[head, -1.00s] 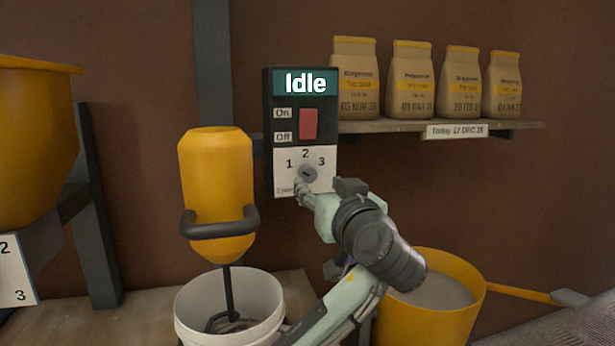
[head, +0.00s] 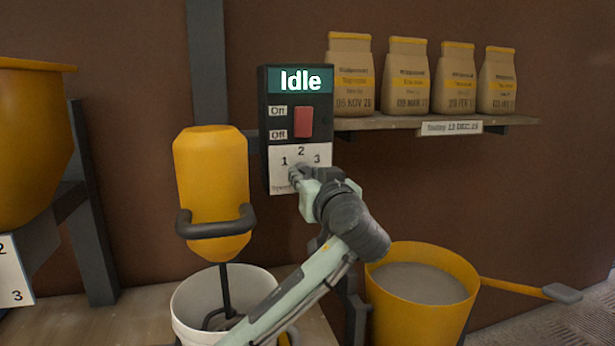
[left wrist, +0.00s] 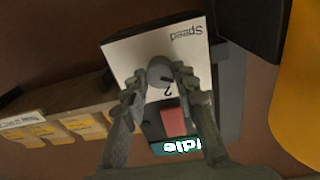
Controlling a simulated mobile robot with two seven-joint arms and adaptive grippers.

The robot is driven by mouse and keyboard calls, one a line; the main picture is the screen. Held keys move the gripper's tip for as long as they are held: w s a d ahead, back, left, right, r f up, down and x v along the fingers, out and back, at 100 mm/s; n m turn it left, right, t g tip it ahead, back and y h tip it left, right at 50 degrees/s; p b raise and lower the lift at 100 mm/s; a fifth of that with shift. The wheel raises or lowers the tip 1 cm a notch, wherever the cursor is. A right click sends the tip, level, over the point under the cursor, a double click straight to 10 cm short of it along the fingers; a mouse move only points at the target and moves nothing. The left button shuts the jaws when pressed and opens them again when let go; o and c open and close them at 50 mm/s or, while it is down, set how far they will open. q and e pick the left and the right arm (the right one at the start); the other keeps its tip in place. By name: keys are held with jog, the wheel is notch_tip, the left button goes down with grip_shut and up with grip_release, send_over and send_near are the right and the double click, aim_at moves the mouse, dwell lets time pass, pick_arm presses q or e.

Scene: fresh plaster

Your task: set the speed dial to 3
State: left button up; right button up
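The control box (head: 267,112) hangs on the wall, with a screen (head: 300,81) reading "Idle" and a red rocker switch (head: 303,122). Its white speed plate (head: 281,151) shows 1, 2 and 3. The grey speed dial (left wrist: 158,70) shows upside down in the left wrist view; its dark mark appears to point toward the 1 side. My left gripper (head: 294,174) is at the plate and hides most of the dial in the head view. Its fingers (left wrist: 160,78) are apart, one on each side of the dial; contact is unclear. My right gripper is not in view.
A yellow mixer (head: 212,180) stands left of the box above a white bucket (head: 182,325). A shelf (head: 400,124) with several paper bags (head: 405,75) is at right. A yellow bucket of grey material (head: 420,310) with a yellow-handled tool stands below.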

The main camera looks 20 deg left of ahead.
pick_arm(q)
grip_shut()
jog(key=m, duration=0.4)
jog(key=shift+m, duration=0.4)
jog(key=m, duration=0.3)
jog(key=shift+m, duration=0.3)
jog(key=m, duration=0.9)
jog(key=shift+m, duration=0.3)
jog(key=m, duration=0.5)
jog(key=shift+m, duration=0.3)
